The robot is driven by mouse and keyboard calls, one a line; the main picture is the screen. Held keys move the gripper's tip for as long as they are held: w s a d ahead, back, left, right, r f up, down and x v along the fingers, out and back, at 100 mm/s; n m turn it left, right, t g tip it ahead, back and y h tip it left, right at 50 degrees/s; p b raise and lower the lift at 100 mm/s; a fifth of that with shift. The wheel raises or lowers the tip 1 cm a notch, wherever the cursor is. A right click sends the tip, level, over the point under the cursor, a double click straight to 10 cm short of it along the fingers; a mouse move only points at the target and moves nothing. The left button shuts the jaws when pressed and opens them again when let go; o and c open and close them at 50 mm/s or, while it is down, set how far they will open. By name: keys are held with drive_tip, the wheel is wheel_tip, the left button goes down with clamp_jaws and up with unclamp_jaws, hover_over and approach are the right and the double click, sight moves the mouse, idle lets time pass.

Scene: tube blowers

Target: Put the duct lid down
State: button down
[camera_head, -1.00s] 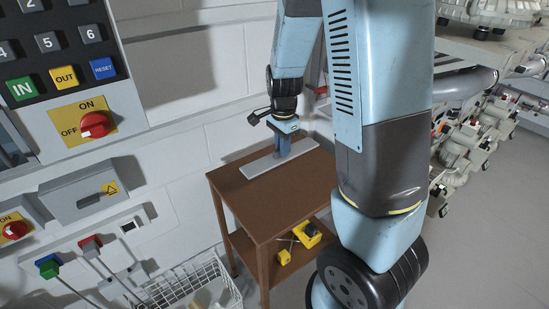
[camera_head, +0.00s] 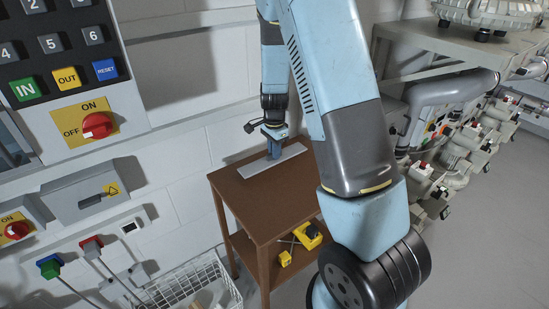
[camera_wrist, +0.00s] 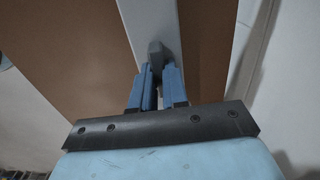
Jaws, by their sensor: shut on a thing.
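The duct lid (camera_head: 258,182) is a long flat grey plate at the top of the brown wooden table (camera_head: 247,215). It lies flat on or just above the tabletop; I cannot tell whether it touches. My gripper (camera_head: 274,155) points down over the lid and is shut on its handle. In the wrist view the lid (camera_wrist: 150,18) runs away between brown areas of the table (camera_wrist: 85,50). There my gripper (camera_wrist: 157,72) has its blue fingers closed around the grey upright handle (camera_wrist: 156,48). The lid's underside is hidden.
A yellow tool (camera_head: 308,236) and a small yellow item (camera_head: 285,258) lie on the table's lower shelf. A wire basket (camera_head: 195,285) stands left of the table. A control panel (camera_head: 70,75) is on the left wall. Grey pipe machinery (camera_head: 460,150) stands right. The table's front top is bare.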

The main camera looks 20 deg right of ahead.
wheel_tip(320, 180, down, 3)
drive_tip(key=shift+f, duration=0.1)
drive_tip(key=c, duration=1.1)
unclamp_jaws()
drive_tip(key=shift+c, duration=0.2)
wheel_tip(320, 180, up, 12)
drive_tip(key=r, duration=0.1)
drive_tip(key=s+r+n+t+y, duration=0.1)
drive_tip(key=s+r+n+t, duration=0.2)
drive_tip(key=s+r+n, duration=0.75)
drive_tip(key=s+r+n+t, duration=0.1)
drive_tip(key=s+r+n, duration=0.1)
drive_tip(key=s+r, duration=0.4)
drive_tip(key=s+r+n+t+h, duration=0.1)
drive_tip(key=s+r, duration=0.5)
drive_tip(key=s, duration=0.6)
drive_tip(key=shift+s+d+n+t, duration=0.15)
drive_tip(key=shift+n+t, duration=0.15)
drive_tip(key=shift+n, duration=0.15)
